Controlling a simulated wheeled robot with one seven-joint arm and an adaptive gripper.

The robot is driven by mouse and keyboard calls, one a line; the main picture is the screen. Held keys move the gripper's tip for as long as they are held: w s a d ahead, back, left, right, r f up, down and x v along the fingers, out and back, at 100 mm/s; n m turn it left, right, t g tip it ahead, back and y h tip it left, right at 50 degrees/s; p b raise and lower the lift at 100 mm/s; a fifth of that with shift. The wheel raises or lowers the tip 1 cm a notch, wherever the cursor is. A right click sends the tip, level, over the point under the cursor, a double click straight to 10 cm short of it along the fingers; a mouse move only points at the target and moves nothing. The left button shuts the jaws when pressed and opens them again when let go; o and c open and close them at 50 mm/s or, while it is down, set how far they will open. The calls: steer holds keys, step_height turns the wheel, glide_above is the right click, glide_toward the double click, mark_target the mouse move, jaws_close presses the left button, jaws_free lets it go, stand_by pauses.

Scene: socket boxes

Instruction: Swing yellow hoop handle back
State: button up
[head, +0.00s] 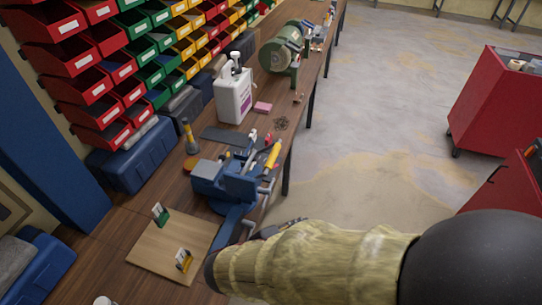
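A small box with a yellow base (184,260) stands on a light wooden board at the lower left. Pale and dark parts stick up from it; its hoop handle is too small to make out, so I cannot tell its angle. A similar green-based box (161,214) stands farther back on the same board (150,246). My arm, in a tan sleeve, comes in from the lower right, and its dark end is just right of the yellow box, with no contact visible. My gripper's fingers do not show.
A blue vise (232,187) stands on the bench behind the board. A white jug (233,97), a green grinder (281,52) and a blue toolbox (135,157) are farther back. Coloured bins line the wall.

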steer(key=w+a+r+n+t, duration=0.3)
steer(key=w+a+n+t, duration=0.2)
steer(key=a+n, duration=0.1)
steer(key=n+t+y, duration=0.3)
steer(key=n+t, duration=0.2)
glide_toward(271, 162)
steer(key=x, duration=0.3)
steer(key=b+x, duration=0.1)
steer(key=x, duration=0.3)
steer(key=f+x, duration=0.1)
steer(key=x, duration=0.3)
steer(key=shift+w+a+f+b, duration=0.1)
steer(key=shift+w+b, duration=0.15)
steer(key=shift+b, duration=0.05)
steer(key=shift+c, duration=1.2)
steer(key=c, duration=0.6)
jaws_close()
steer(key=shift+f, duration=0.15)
